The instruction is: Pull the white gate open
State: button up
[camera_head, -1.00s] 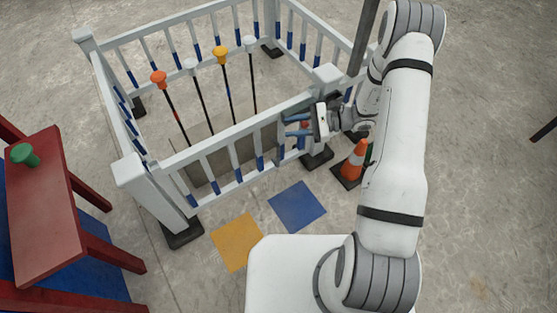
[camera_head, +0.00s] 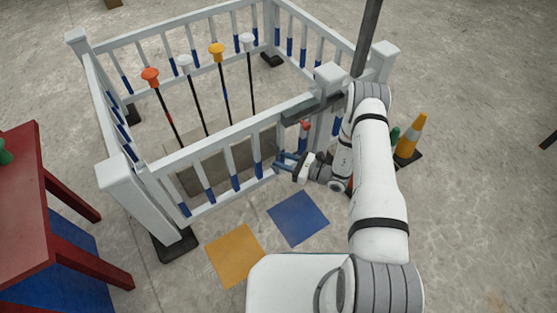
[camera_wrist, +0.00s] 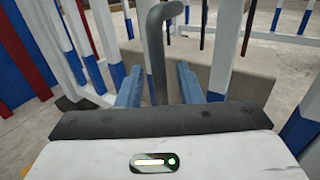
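The white gate (camera_head: 230,155) is the front panel of a white fence pen, with white bars that have blue lower ends. It looks closed or nearly so; I cannot tell exactly. My gripper (camera_head: 285,162) is low at the gate's right end, outside the pen. In the wrist view my gripper's two blue fingers (camera_wrist: 161,88) are apart. A grey bar with a curved top (camera_wrist: 157,50) stands between them, with gaps seen on both sides. Whether a finger touches the bar is unclear. A red-topped part (camera_head: 305,125) sits near the right post (camera_head: 330,80).
Several knobbed rods (camera_head: 217,80) stand inside the pen. A yellow-orange cone (camera_head: 412,138) is right of my arm. A red and blue table (camera_head: 25,200) stands at left. Yellow (camera_head: 236,255) and blue (camera_head: 298,218) floor squares lie in front of the gate; the floor there is clear.

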jog(key=shift+x, duration=1.1)
jog(key=shift+c, duration=0.2)
grip_shut()
